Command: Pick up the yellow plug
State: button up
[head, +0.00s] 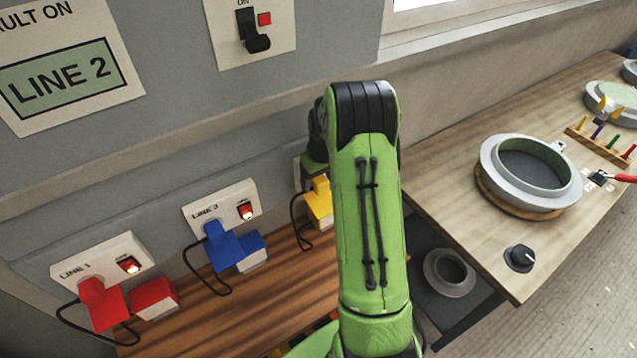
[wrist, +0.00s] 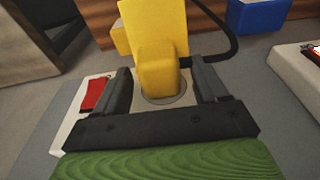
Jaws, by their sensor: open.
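The yellow plug (wrist: 158,68) sits in a round socket on a pale wall plate (wrist: 72,128), with a dark cord running off to the right in the wrist view. My gripper (wrist: 160,82) is open, with one dark finger on each side of the plug. I cannot tell whether either finger touches it. In the head view, the yellow plug (head: 321,186) shows just left of my green arm, with a yellow block below it. My arm hides most of its plate and the fingers there.
A blue plug (head: 222,243) and a red plug (head: 102,302) sit in plates to the left, above a wooden shelf (head: 205,318). A wooden bench (head: 455,190) on the right holds a round mould (head: 530,168) and a black knob (head: 519,257).

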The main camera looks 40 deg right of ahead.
jog(key=shift+s+r, duration=0.1)
jog(key=shift+c, duration=1.2)
jog(key=c, duration=0.9)
jog(key=shift+c, duration=0.2)
jog(key=shift+r, duration=0.1)
